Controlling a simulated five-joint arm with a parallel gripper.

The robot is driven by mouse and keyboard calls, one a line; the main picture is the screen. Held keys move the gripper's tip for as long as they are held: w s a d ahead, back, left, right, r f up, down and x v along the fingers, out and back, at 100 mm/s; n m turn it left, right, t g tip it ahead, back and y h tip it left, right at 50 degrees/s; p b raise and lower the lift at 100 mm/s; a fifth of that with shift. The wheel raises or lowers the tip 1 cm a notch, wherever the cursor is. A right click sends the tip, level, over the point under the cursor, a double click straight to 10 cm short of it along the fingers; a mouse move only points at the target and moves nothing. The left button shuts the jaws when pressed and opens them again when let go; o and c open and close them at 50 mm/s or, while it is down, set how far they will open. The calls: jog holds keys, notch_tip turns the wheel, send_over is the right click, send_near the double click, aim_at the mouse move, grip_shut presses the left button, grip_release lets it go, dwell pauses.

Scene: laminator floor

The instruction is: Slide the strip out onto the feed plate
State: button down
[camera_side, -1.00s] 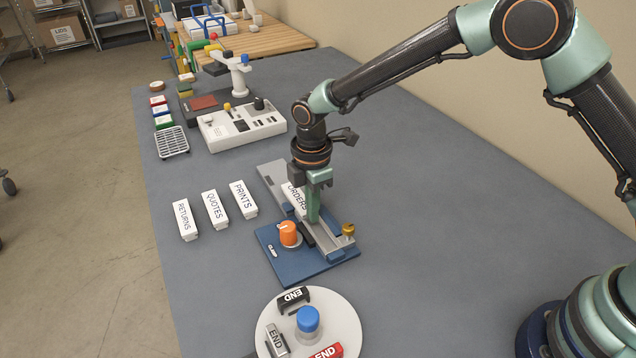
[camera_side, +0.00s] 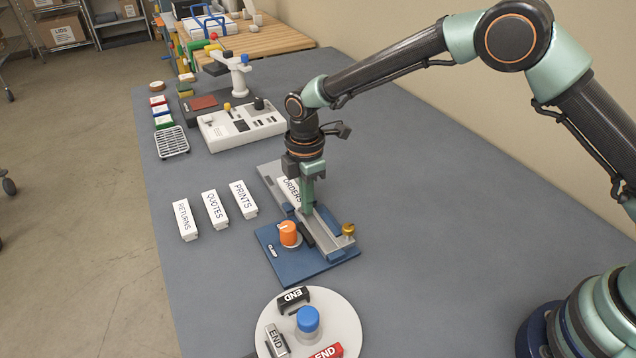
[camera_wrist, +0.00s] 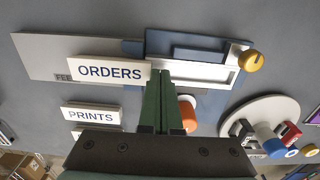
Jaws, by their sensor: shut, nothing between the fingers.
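The white ORDERS strip (camera_wrist: 110,71) lies on the grey feed plate (camera_wrist: 45,52), lengthwise along it, in the wrist view. In the side view the strip (camera_side: 289,187) is partly hidden behind my gripper (camera_side: 307,207). My gripper is shut with nothing between its green fingers, which also show in the wrist view (camera_wrist: 163,74). The fingertips are at the strip's end nearer the blue clamp base (camera_side: 285,264). I cannot tell whether they touch the strip. The orange clamp knob (camera_side: 288,233) and a brass knob (camera_side: 348,230) stand on the fixture.
White strips PRINTS (camera_side: 243,199), QUOTES (camera_side: 215,209) and RETURNS (camera_side: 185,219) lie left of the fixture. A round white turntable (camera_side: 345,312) with END pieces and a blue-capped knob (camera_side: 308,319) stands in front. A white control panel (camera_side: 262,130) is behind. The table's right side is clear.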

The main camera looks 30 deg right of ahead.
jog(key=shift+w, duration=0.1)
jog(key=shift+w, duration=1.05)
jog(key=shift+s, duration=0.55)
jog(key=shift+r, duration=0.15)
notch_tip(320, 180, up, 12)
dwell(1.0)
